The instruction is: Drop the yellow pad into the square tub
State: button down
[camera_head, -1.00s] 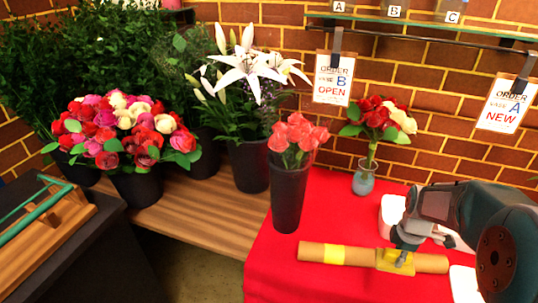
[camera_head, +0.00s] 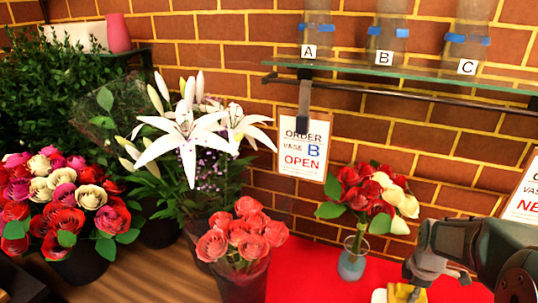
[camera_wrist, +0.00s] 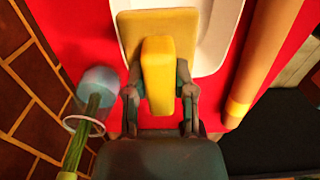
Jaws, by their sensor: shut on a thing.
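The yellow pad (camera_wrist: 158,80) is between the two fingers of my gripper (camera_wrist: 160,98), which is shut on it. A wider, flat tan-yellow piece (camera_wrist: 128,30) shows just beyond it; I cannot tell whether the two are joined. A white tub (camera_wrist: 215,38) with rounded sides lies beyond and around the pad in the wrist view, on the red cloth. I cannot tell the height between pad and tub. In the head view my gripper (camera_head: 420,285) is at the bottom right, with a bit of the yellow pad (camera_head: 402,291) showing below it.
A brown roll (camera_wrist: 262,60) lies right of the tub in the wrist view. A glass vase (camera_wrist: 97,92) with a green stem stands left of my gripper. In the head view, red and white roses (camera_head: 370,190) stand in that vase. A dark pot of coral roses (camera_head: 240,275) is farther left.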

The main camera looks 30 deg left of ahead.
notch_tip(320, 180, down, 6)
dwell(0.5)
jog(key=shift+c, duration=1.9)
grip_release()
notch_tip(320, 180, up, 12)
jog(key=shift+a+f, duration=0.1)
